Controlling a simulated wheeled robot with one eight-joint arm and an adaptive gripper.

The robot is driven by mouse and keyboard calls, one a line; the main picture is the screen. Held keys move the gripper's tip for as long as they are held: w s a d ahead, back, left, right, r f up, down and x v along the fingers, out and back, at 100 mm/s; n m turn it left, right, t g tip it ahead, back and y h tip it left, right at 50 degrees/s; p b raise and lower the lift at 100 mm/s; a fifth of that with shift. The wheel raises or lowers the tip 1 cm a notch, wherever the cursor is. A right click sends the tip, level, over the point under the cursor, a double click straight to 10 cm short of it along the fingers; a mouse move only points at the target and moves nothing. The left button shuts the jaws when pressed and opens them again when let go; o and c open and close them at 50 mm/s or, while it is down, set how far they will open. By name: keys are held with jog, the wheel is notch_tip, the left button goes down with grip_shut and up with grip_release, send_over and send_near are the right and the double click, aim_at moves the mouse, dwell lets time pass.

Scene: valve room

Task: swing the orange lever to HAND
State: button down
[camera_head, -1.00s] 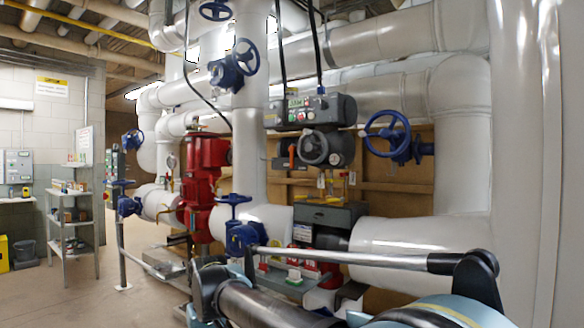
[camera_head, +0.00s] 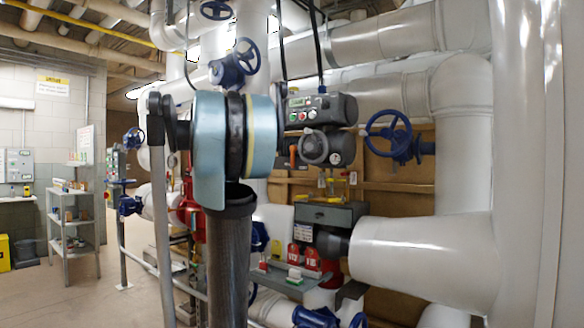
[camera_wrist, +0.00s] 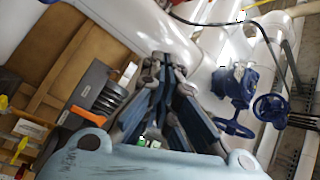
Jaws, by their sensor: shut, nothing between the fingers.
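The orange lever (camera_head: 292,155) shows in the head view as a small upright piece at the left of the grey actuator (camera_head: 325,147), close to my arm's edge. In the wrist view the orange lever (camera_wrist: 88,115) lies left of my fingers, beside the dark ribbed actuator body (camera_wrist: 104,90). My gripper (camera_wrist: 165,72) is shut and empty in the wrist view, its fingertips apart from the lever in the picture. I cannot tell the distance in depth. The head view does not show my gripper's fingers. The HAND mark cannot be read.
A blue handwheel (camera_head: 388,138) stands right of the actuator, and another (camera_head: 238,62) is above left. A grey shelf with red tags (camera_head: 303,262) is below. White pipes surround the actuator. Open floor (camera_head: 70,300) lies at the left.

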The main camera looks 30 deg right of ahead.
aim_at(293, 157)
jog(key=d+r+m+g+h, duration=0.2)
jog(key=d+m+g+h, duration=0.25)
jog(key=d, duration=0.25)
jog(key=d+r+m+g+h, duration=0.2)
jog(key=d+m+g+h, duration=0.15)
jog(key=d+m, duration=0.35)
jog(key=s+d+f+m+g+h, duration=0.1)
jog(key=s+d+f+m+g, duration=0.3)
jog(key=d+m+g, duration=0.3)
jog(key=shift+s+d+g, duration=0.6)
jog(key=shift+d+g, duration=0.3)
jog(key=shift+d, duration=0.6)
jog(key=shift+r, duration=0.1)
jog(key=d, duration=1)
jog(key=shift+w+d, duration=0.15)
jog(key=shift+w, duration=0.15)
jog(key=shift+w+a, duration=0.3)
jog(key=shift+w, duration=0.25)
jog(key=shift+w+a, duration=0.3)
jog(key=shift+w, duration=0.25)
jog(key=shift+w+a, duration=0.35)
jog(key=shift+w, duration=0.4)
